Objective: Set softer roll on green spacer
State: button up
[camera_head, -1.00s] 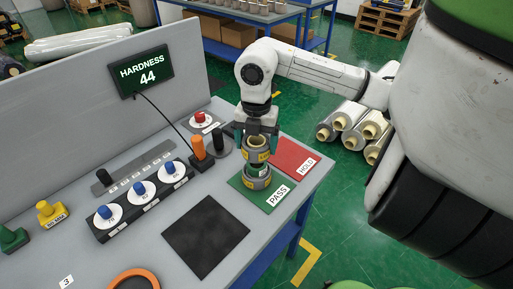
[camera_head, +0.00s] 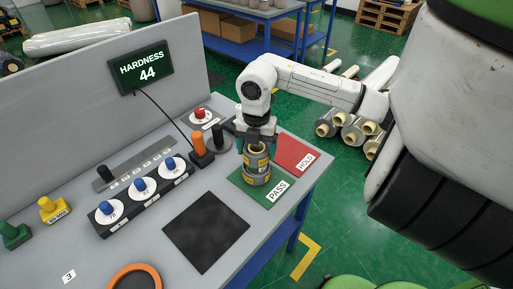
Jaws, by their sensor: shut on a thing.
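My gripper (camera_head: 257,147) is shut on a wrapped roll (camera_head: 258,162) with a pale hollow core and a yellow label, held upright. This roll is directly above a second grey roll (camera_head: 257,180) with a yellow band, which stands on the green PASS mat (camera_head: 243,187). The two look stacked, with little or no visible gap. I cannot tell whether they touch. A green spacer cannot be clearly made out between them; the held roll and fingers hide the lower roll's top. The display (camera_head: 141,70) reads HARDNESS 44.
The red HOLD mat (camera_head: 290,151) lies just behind the PASS mat. An orange probe (camera_head: 198,144) and a dark post stand close to the left. Blue-knobbed dials (camera_head: 143,186) and a black pad (camera_head: 206,231) are nearer. Several rolls (camera_head: 348,130) lie beyond the bench's right edge.

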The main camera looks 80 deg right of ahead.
jog(key=o, duration=1.1)
jog(key=shift+c, duration=0.2)
notch_tip(320, 180, up, 13)
jog(key=b, duration=0.1)
jog(key=shift+f, duration=0.15)
jog(key=shift+s+f, duration=0.1)
